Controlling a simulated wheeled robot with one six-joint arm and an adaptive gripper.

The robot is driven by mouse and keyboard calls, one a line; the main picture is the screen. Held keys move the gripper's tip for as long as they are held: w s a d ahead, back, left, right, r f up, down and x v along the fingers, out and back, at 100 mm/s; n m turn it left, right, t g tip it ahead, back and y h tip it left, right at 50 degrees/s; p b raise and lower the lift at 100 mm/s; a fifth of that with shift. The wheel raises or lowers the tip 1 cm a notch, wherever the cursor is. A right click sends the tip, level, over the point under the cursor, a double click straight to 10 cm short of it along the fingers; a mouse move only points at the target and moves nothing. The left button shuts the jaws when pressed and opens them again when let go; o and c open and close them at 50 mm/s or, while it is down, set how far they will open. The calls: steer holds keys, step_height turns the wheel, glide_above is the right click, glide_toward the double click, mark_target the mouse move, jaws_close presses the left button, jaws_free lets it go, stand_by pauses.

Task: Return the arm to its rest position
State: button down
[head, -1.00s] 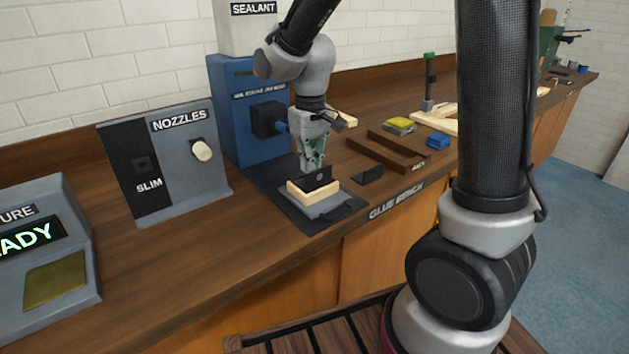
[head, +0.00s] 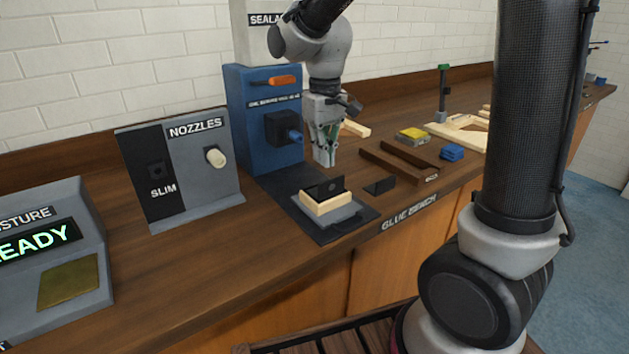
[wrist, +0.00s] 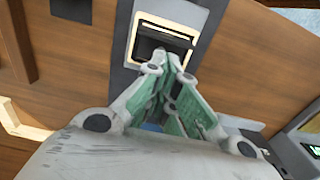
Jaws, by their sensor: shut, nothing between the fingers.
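My gripper (head: 325,160) is shut and empty. The block sits on a grey tray on a dark mat. In the wrist view the closed green-padded fingers (wrist: 172,62) point toward the wooden frame (wrist: 163,35) and its dark plate, apart from them as far as I can tell. My arm reaches in from the top of the head view.
The blue sealant dispenser (head: 240,125) stands close left of my gripper. The nozzle station (head: 190,195) and a panel reading READY (head: 80,265) are farther left. A brown wooden jig (head: 399,162), a small black plate (head: 380,186), a yellow-topped block (head: 412,134) and a blue block (head: 452,152) lie to the right.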

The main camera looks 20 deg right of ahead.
steer(key=shift+s+d+f, duration=0.1)
steer(key=shift+s+f, duration=0.15)
steer(key=shift+s, duration=0.05)
steer(key=s+d+r+m+t, duration=0.1)
steer(key=s+d+r+t, duration=0.1)
steer(key=s+d+r, duration=0.2)
steer(key=s+d+r+m+t, duration=0.2)
steer(key=s+d+r, duration=0.2)
steer(key=s+d, duration=0.6)
steer(key=s, duration=0.4)
steer(key=shift+s+d+m, duration=0.2)
steer(key=shift+d+m, duration=0.1)
steer(key=shift+d, duration=0.05)
